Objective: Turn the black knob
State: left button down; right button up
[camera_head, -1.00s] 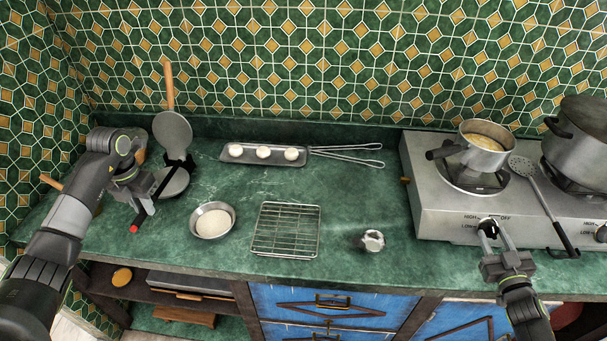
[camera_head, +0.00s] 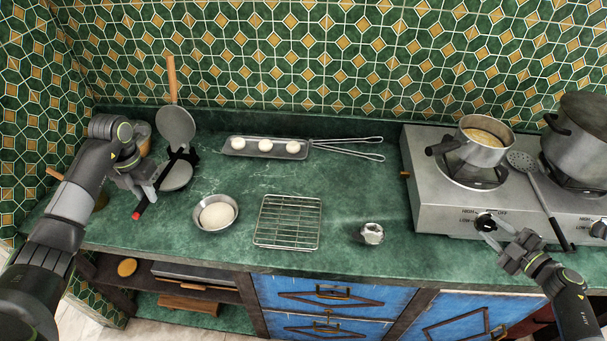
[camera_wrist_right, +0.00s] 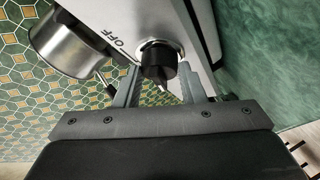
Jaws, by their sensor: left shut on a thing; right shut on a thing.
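The black knob (camera_head: 485,222) is on the front of the steel gas hotplate (camera_head: 432,210), beside HIGH, OFF and LOW labels. In the right wrist view the knob (camera_wrist_right: 158,62) sits between my two finger tips, close to the OFF label. My right gripper (camera_head: 494,234) is shut on the knob, reaching in from the lower right. My left gripper (camera_head: 148,190) is shut on a black rod with a red end (camera_head: 137,215), over the left counter beside the round hinged iron. The exact finger contact of the left gripper is partly hidden.
A small pot (camera_head: 484,155) and a large pot (camera_head: 580,125) stand on the burners. A skimmer (camera_head: 545,200) lies between them, its handle hanging right of the knob. A wire rack (camera_head: 288,222), a bowl (camera_head: 215,213) and a metal object (camera_head: 371,233) stand on the counter.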

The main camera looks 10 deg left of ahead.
pick_arm(q)
jog(key=shift+r, duration=0.15)
pick_arm(e)
jog(key=shift+w+r+n+g, duration=0.1)
jog(key=shift+n+g, duration=0.2)
jog(key=shift+n, duration=0.3)
jog(key=shift+w+r+n+g, duration=0.1)
jog(key=shift+n+g, duration=0.2)
jog(key=shift+n, duration=0.3)
pick_arm(q)
jog(key=shift+a, duration=0.1)
pick_arm(e)
jog(key=o, duration=1)
jog(key=shift+f, duration=0.1)
jog(key=shift+s+d, duration=0.4)
jog(key=shift+s, duration=0.05)
pick_arm(q)
jog(key=shift+f+b, duration=0.9)
jog(key=shift+f, duration=0.25)
pick_arm(e)
jog(key=shift+r+v, duration=0.2)
jog(key=shift+v, duration=5.2)
jog(key=shift+w, duration=0.1)
